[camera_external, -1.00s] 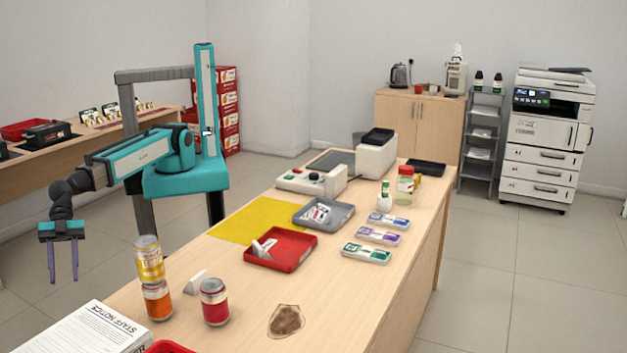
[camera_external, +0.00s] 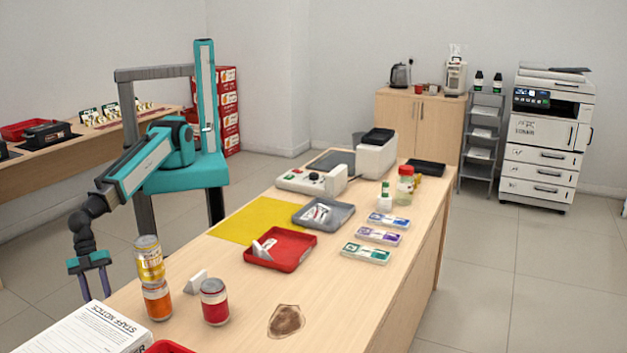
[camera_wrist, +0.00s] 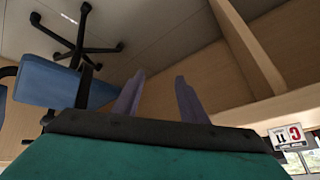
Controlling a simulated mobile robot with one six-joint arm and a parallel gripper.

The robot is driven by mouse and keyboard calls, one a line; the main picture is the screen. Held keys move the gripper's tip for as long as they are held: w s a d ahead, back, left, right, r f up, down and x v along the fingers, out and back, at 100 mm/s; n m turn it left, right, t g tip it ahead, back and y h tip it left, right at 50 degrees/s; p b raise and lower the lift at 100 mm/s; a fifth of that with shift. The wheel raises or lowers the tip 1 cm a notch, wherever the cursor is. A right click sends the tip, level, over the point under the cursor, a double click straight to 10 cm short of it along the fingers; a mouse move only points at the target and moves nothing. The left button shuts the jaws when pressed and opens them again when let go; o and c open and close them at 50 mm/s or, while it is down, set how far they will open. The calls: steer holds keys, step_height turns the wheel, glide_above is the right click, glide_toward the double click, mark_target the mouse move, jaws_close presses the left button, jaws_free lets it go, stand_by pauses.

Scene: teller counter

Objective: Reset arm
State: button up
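My teal arm reaches out and down to the left of the counter (camera_external: 330,290) in the external view. My gripper (camera_external: 97,292) hangs pointing down beside the counter's near left end, behind the white staff notice stack. Its two purple fingers stand apart, and their lower ends are partly hidden there. In the wrist view the fingers of my gripper (camera_wrist: 158,92) are spread with nothing between them.
Stacked yellow (camera_external: 149,260) and orange (camera_external: 157,300) cans stand close to the right of my gripper. A staff notice stack (camera_external: 90,330) lies in front. A blue chair (camera_wrist: 60,85) and its black wheeled base show in the wrist view. Floor left of my arm is clear.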

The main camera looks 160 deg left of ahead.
steer(key=s+a+f+g+y+p, duration=0.1)
steer(key=s+a+f+g+p, duration=0.15)
steer(key=s+a+f, duration=0.55)
steer(key=s+a+f+g+p, duration=0.1)
steer(key=s+a+f+g, duration=0.35)
steer(key=a, duration=0.65)
steer(key=s+a+f+g+h+p, duration=0.1)
steer(key=s+a+f+g, duration=0.1)
steer(key=s, duration=0.8)
steer(key=s+a+f+n+g+h+p, duration=0.1)
steer(key=s+a+f+g+p, duration=0.1)
steer(key=s+a, duration=0.4)
steer(key=s+f+g, duration=0.1)
steer(key=s+f, duration=0.1)
steer(key=s, duration=0.3)
steer(key=shift+s+f+g+h, duration=0.15)
steer(key=shift+g+h, duration=0.15)
